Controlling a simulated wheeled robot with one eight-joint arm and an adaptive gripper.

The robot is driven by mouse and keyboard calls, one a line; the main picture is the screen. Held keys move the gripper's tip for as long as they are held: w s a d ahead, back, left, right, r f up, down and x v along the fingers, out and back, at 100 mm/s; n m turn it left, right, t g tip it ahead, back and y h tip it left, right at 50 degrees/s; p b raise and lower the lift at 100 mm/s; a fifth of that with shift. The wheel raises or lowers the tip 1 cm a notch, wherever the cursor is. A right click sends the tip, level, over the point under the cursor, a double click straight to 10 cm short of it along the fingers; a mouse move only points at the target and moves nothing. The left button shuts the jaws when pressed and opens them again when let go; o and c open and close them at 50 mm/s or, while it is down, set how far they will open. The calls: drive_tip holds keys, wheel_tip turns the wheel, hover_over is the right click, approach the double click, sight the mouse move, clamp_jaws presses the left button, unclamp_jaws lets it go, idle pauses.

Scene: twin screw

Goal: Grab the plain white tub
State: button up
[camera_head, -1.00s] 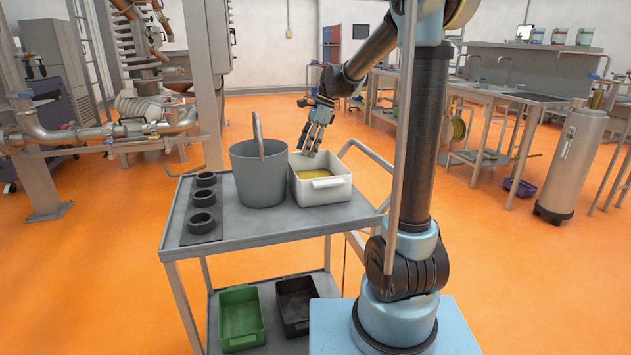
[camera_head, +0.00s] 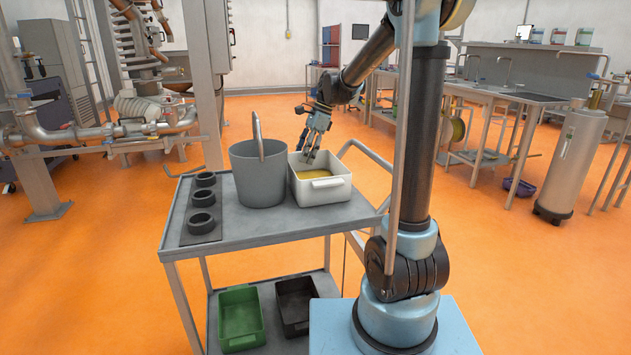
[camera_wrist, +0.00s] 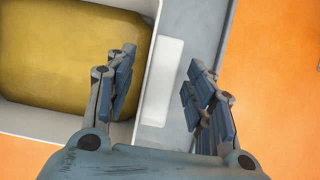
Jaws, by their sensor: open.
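The white tub (camera_head: 330,192) stands on the right part of the cart's top, with yellow contents inside. In the wrist view, its pale rim and a white ledge (camera_wrist: 163,85) lie between my fingers, and the yellow contents fill the left. My gripper (camera_head: 310,155) is at the tub's far side, pointing down; it also shows in the wrist view (camera_wrist: 160,62). It is open. One finger overlaps the tub's inside and the other the grey strip outside. I cannot tell whether either finger touches the tub.
A grey bucket (camera_head: 258,178) with an upright handle stands close left of the tub. Several black rings (camera_head: 202,201) sit on a dark strip at the cart top's (camera_head: 270,222) left. Green (camera_head: 240,318) and black (camera_head: 293,305) bins are on the lower shelf.

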clamp_jaws()
drive_tip(key=shift+r, duration=0.1)
idle(0.5)
